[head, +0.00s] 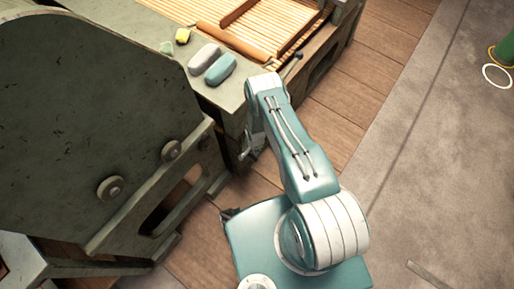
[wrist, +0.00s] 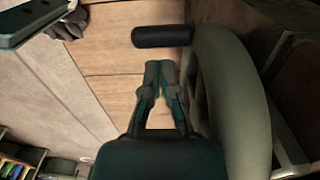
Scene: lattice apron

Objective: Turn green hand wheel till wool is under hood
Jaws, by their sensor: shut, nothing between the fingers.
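In the wrist view, a grey-green wheel (wrist: 230,100) stands edge-on at the right, with a dark cylindrical handle (wrist: 161,36) sticking out to its left. My gripper (wrist: 160,67) is shut and empty, its fingertips together just below the handle in the picture, with a small gap showing. It is left of the wheel rim. In the head view, my arm hides most of the wheel's area and my gripper (head: 247,150) shows only in part. The slatted apron (head: 280,15) lies at the top. A large dark green housing (head: 90,110), perhaps the hood, fills the left. I cannot make out the wool.
A grey rounded piece (head: 205,56), a teal one (head: 220,69) and a small yellow one (head: 183,36) lie on the machine's ledge. A wooden roller (head: 232,41) lies beside them.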

